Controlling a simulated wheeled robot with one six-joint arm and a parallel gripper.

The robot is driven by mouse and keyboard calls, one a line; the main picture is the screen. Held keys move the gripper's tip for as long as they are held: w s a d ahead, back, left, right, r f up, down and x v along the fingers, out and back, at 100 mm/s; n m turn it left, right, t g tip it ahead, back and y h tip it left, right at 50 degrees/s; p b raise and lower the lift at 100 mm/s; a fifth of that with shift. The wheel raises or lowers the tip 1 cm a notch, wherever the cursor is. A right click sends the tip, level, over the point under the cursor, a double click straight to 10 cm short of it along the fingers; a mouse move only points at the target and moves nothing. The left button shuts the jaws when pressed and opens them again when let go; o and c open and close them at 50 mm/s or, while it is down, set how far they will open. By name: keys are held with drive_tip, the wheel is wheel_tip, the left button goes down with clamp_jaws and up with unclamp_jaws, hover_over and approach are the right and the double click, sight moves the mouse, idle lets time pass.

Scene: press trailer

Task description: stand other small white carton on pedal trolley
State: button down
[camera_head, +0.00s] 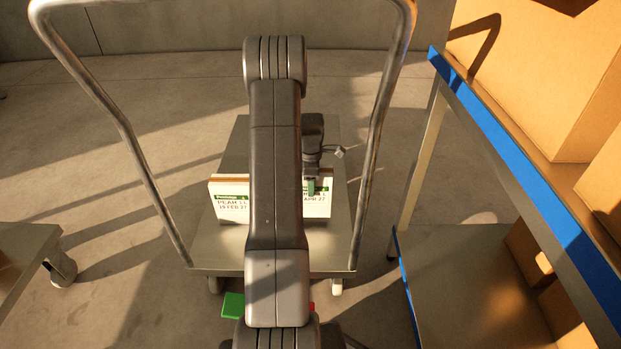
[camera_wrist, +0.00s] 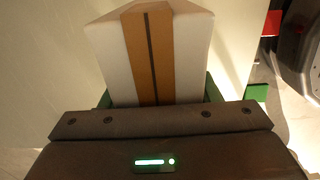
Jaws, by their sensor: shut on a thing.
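The pedal trolley (camera_head: 222,255) is a grey metal deck with a tall tubular handle, in the middle of the head view. One small white carton (camera_head: 231,204) with a green-striped label stands on the deck, left of my arm. The other small white carton (camera_head: 318,207) is right of my arm, over the deck and roughly level with the first. My gripper (camera_head: 312,187) is shut on this right carton from above. In the wrist view the held carton (camera_wrist: 110,50) is white with a brown tape stripe, between the green fingertips. Whether its base touches the deck is hidden. My arm covers the space between the cartons.
A green pedal (camera_head: 233,305) and a partly hidden red one (camera_head: 312,307) are at the trolley's near end. A blue-edged shelf (camera_head: 520,180) with brown boxes (camera_head: 545,75) stands close on the right. Another metal platform (camera_head: 22,260) is at left.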

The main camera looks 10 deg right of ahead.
drive_tip(key=shift+f+b, duration=0.55)
drive_tip(key=shift+f, duration=1.5)
drive_tip(key=shift+c, duration=2.4)
unclamp_jaws()
wheel_tip(320, 180, up, 12)
drive_tip(key=p, duration=0.4)
